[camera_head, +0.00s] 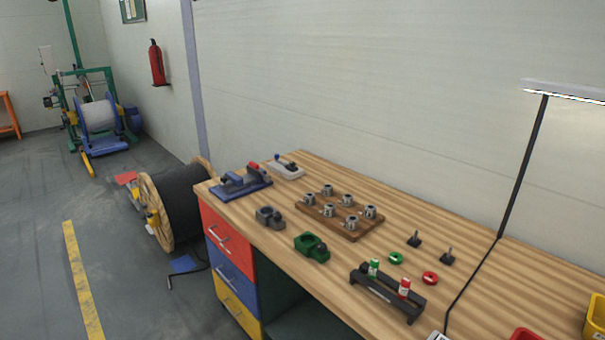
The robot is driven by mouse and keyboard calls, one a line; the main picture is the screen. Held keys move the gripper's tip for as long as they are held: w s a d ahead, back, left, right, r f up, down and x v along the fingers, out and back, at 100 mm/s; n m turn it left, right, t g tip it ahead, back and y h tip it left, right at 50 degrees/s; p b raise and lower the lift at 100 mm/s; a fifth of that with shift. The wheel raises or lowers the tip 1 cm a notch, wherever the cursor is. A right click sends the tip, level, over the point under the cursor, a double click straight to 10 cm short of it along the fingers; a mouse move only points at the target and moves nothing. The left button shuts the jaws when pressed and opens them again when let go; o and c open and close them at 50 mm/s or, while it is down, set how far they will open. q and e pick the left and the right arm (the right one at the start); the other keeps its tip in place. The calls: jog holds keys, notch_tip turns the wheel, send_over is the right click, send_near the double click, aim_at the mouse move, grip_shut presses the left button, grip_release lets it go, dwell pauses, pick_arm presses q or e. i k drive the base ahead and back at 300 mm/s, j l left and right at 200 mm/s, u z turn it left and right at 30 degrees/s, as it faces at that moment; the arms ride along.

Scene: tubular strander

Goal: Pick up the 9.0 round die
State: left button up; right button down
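Several round metal dies stand upright on a wooden board (337,222) in the middle of the workbench. Others are a back-left die (327,190) and a right-hand die (370,212). Any size markings are too small to read, so I cannot tell which one is the 9.0 round die. Neither of my grippers is in view.
The wooden workbench (480,290) has a green block (312,247), a grey block (269,217), a black rack (386,293) with green and red pieces, green and red rings, and a lamp (520,170). A cable drum (180,203) stands on the floor at left.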

aim_at(309, 198)
jog(key=i+j, duration=0.25)
jog(key=i, duration=0.15)
jog(key=i+j, duration=0.3)
jog(key=i, duration=0.1)
